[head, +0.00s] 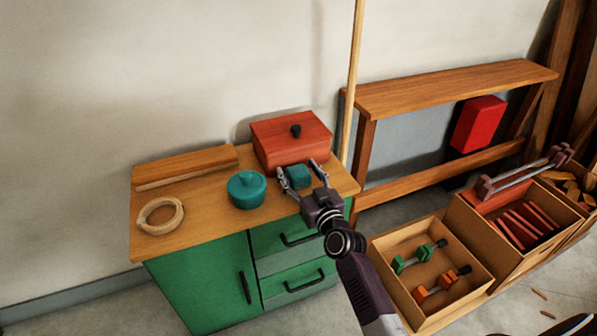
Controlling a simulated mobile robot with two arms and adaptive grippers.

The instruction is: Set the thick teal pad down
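The thick teal pad (298,177) is a small blue-green block in the head view, near the right end of the green cabinet's wooden top (215,210). My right gripper (299,174) comes in from the lower right, with one finger on each side of the pad, close against it. It looks shut on the pad. The pad is low over the top, in front of the red box; I cannot tell if its underside touches the wood. My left gripper is not in view.
A red lidded box (290,140) stands behind the pad. A teal lidded pot (246,190) stands left of it. A wooden ring (161,216) and a wooden block (185,166) lie further left. A thin upright pole (353,80) rises at right. Open crates (408,302) stand on the floor.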

